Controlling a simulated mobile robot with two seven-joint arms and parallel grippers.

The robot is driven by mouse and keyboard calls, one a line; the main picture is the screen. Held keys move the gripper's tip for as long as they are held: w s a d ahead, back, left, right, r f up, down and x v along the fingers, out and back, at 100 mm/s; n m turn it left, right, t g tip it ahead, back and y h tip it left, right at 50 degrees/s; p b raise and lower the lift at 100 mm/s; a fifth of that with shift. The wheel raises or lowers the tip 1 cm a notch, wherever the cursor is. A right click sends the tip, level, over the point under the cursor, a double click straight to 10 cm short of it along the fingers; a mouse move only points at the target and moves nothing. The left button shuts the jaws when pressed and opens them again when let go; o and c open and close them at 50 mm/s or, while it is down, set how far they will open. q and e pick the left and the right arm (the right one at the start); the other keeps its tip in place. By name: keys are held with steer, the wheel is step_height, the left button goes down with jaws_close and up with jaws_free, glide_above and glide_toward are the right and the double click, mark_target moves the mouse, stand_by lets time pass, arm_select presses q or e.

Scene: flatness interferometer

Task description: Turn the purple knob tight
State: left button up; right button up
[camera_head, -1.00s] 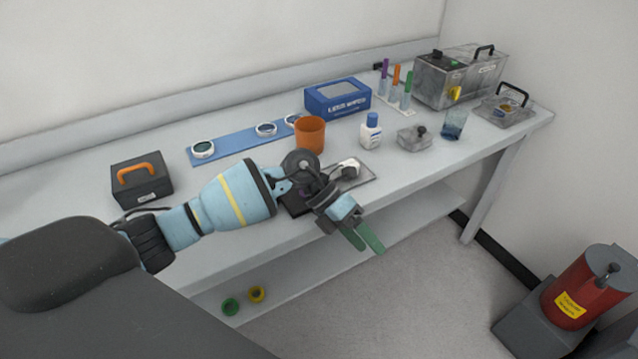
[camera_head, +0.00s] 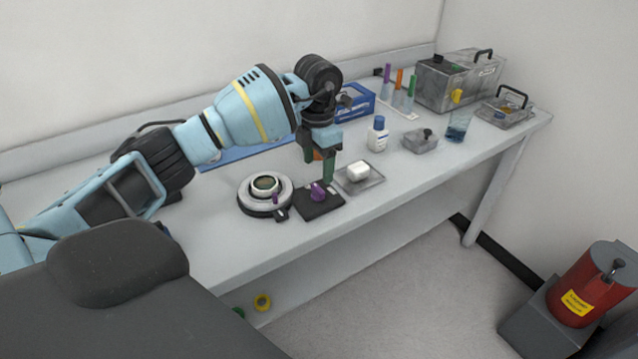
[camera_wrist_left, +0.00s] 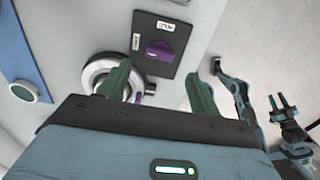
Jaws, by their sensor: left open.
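The purple knob (camera_head: 318,191) sits on a flat black plate (camera_head: 318,204) near the table's front edge. My left gripper (camera_head: 319,168) is open and empty, pointing down above and behind the plate, apart from the knob. My right gripper (camera_wrist_left: 278,102) shows small at the right of the wrist view, fingers apart.
An orange cup is mostly hidden behind my left gripper. The table's front strip to the right is clear.

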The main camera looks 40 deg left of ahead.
mark_target(318, 188)
arm_select(q)
step_height(318, 188, down, 5)
steer(key=shift+f, duration=0.7)
arm_select(e)
steer(key=shift+s+f, duration=0.15)
steer(key=shift+s, duration=0.35)
arm_select(q)
steer(key=shift+c, duration=0.4)
steer(key=c, duration=0.9)
arm_select(e)
steer(key=shift+w, duration=0.35)
